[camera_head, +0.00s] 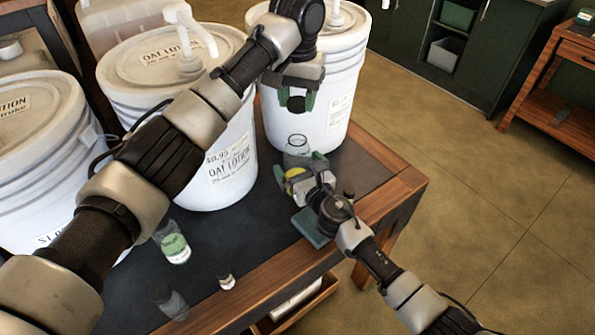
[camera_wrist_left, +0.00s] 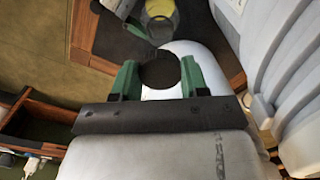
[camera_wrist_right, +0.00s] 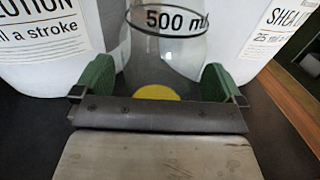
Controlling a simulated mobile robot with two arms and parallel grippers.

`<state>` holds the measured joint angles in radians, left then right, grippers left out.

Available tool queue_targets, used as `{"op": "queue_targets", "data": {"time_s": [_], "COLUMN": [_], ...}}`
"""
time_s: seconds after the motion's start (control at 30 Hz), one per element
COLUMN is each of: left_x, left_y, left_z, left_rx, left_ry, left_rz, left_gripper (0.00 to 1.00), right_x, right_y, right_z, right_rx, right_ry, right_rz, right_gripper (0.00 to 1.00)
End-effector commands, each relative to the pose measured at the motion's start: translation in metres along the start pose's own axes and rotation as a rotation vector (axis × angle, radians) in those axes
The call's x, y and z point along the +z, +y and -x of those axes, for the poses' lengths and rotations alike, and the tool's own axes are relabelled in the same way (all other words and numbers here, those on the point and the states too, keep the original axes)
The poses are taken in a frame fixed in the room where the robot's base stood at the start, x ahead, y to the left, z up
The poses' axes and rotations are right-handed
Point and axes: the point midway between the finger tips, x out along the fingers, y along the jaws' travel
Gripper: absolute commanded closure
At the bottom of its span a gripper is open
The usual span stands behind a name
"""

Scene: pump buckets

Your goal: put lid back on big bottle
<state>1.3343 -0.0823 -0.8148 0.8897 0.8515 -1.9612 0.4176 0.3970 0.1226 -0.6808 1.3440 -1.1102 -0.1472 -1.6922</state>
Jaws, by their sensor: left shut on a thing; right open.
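The big bottle (camera_head: 297,143) is clear, marked "500 ml", with something yellow low in it. It stands upright near the table's right edge. It also shows between the fingers in the right wrist view (camera_wrist_right: 165,50), and its yellow part shows at the top of the left wrist view (camera_wrist_left: 158,10). My right gripper (camera_head: 305,170) is open, with its fingers on either side of the bottle low down. My left gripper (camera_head: 295,103) is shut on a round black lid (camera_wrist_left: 160,70), held above the bottle in front of the rear white bucket.
White pump buckets (camera_head: 225,170) stand along the back of the dark-topped wooden table (camera_head: 385,190). A small green-labelled bottle (camera_head: 174,246), a tiny vial (camera_head: 226,282) and another clear bottle (camera_head: 172,304) stand at the front left. Floor is open to the right.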

Motion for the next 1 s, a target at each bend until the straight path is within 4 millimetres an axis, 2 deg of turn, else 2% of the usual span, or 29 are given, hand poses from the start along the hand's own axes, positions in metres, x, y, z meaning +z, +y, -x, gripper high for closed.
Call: {"op": "queue_targets", "data": {"time_s": [0.13, 0.6, 0.77, 1.0], "left_x": [0.0, 0.0, 0.0, 0.001], "left_y": [0.0, 0.0, 0.0, 0.0], "left_z": [0.0, 0.0, -0.006, -0.041], "left_rx": [0.0, 0.0, 0.0, -0.001], "left_ry": [0.0, 0.0, -0.002, -0.004], "left_rz": [0.0, 0.0, 0.0, -0.001], "left_gripper": [0.77, 0.77, 0.77, 0.77], "right_x": [0.0, 0.0, 0.0, 0.0], "right_y": [0.0, 0.0, 0.0, 0.0], "right_z": [0.0, 0.0, 0.0, 0.0], "right_rx": [0.0, -0.001, -0.001, -0.001], "right_ry": [0.0, 0.0, 0.0, 0.0], "right_rz": [0.0, 0.0, 0.0, 0.0], "right_gripper": [0.0, 0.71, 0.71, 0.71]}}
